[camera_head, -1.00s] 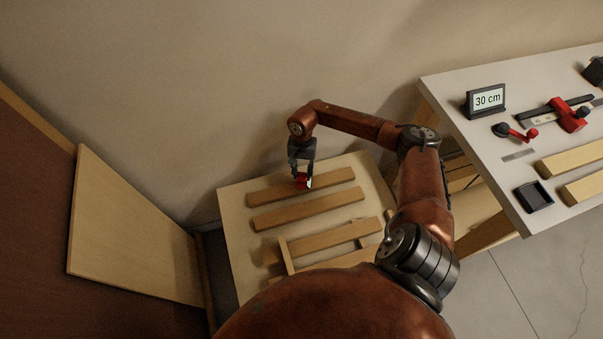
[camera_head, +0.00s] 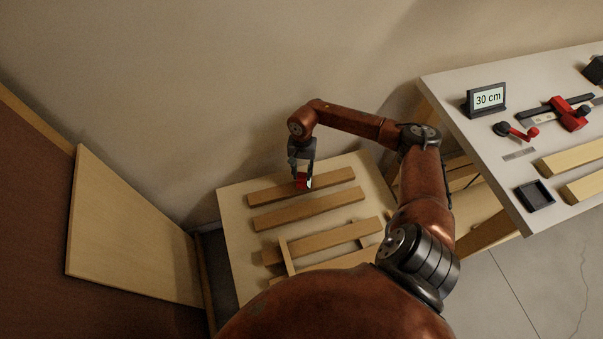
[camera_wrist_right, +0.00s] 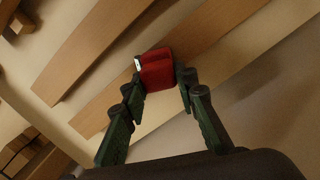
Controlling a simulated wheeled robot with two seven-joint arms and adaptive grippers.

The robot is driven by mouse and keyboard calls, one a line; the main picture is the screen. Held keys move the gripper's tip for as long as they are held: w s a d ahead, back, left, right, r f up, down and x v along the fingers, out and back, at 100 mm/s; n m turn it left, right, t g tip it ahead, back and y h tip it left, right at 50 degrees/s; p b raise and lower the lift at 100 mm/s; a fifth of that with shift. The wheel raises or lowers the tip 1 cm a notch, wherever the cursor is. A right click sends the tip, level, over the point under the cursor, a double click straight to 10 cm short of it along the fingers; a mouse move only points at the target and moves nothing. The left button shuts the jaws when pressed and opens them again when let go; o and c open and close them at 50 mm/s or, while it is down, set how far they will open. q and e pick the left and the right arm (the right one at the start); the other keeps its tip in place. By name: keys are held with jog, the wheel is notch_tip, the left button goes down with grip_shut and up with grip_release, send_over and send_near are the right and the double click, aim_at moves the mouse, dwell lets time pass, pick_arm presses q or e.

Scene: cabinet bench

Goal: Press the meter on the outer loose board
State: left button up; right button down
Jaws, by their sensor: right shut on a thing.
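The red meter (camera_head: 303,182) is held between the fingers of my right gripper (camera_head: 301,168). In the right wrist view the meter (camera_wrist_right: 157,72) is a red block with a small pale display on one side, and the right gripper's fingers (camera_wrist_right: 160,84) are closed on its sides. The meter is over the outermost board (camera_head: 325,182), the one nearest the wall; it appears to be on or very near its top face, and I cannot tell whether it touches. That board (camera_wrist_right: 210,35) runs diagonally behind the meter in the wrist view. My left gripper is not in view.
A second loose board (camera_head: 308,211) lies parallel to the outer one. More slats with a crosspiece (camera_head: 287,256) lie nearer me. On the right, a bench (camera_head: 460,95) carries a "30 cm" display (camera_head: 486,98), a red clamp-like tool (camera_head: 568,114) and a black tray (camera_head: 534,195). A wooden panel (camera_head: 125,230) stands at left.

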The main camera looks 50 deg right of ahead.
dwell(0.3)
jog(key=shift+r+p, duration=0.75)
jog(key=shift+r, duration=1.05)
jog(key=shift+r+p, duration=0.6)
jog(key=shift+r, duration=1.1)
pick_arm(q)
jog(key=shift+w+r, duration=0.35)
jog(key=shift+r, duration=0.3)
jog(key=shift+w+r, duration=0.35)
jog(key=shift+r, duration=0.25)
